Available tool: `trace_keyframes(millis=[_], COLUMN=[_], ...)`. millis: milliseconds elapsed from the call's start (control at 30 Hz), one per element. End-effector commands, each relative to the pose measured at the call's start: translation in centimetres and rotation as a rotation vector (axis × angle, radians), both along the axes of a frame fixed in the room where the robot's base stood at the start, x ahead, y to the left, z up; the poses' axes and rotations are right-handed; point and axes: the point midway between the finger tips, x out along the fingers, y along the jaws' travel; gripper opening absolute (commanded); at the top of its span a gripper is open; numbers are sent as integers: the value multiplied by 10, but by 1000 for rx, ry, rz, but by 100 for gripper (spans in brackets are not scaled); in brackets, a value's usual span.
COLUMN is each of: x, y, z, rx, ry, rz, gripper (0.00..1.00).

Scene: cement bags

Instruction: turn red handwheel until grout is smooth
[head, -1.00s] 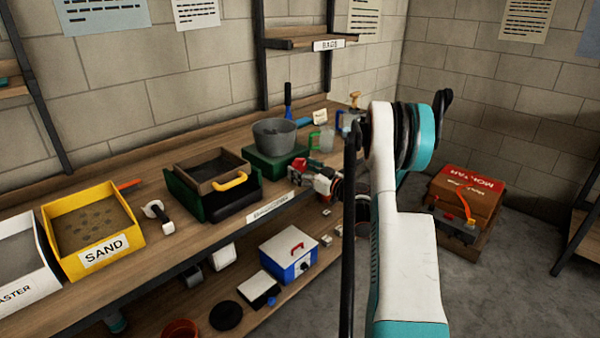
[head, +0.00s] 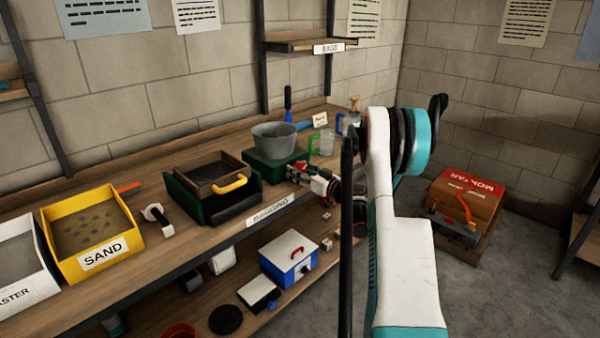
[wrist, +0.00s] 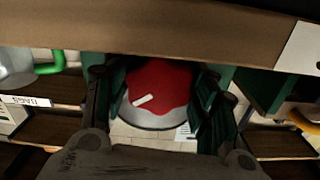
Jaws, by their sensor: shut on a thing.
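The red handwheel (wrist: 160,84) is in the middle of the wrist view, lobed, with a white pointer mark slanting up to the right. A pale round rim shows under it. My gripper (wrist: 158,100) is shut on the handwheel, with a dark finger on each side. In the head view my gripper (head: 318,181) is at the bench's front edge, in front of the green mixer base (head: 262,170). A grey bowl (head: 274,138) stands on that base. The grout inside is too small to judge for smoothness.
A tray with a yellow handle (head: 230,181) stands left of the mixer, then the yellow sand bin (head: 108,252). Glass mugs (head: 325,143) stand behind my arm. A blue-and-white box (head: 288,256) is on the lower shelf.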

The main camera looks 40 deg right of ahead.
Motion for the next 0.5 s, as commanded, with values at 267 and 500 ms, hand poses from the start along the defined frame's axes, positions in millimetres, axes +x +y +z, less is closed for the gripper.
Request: trace_keyframes(millis=[267, 500], x=[0, 0], y=[0, 0], z=[0, 0], rx=[168, 175], ry=[13, 14], rz=[0, -1], gripper=[29, 29])
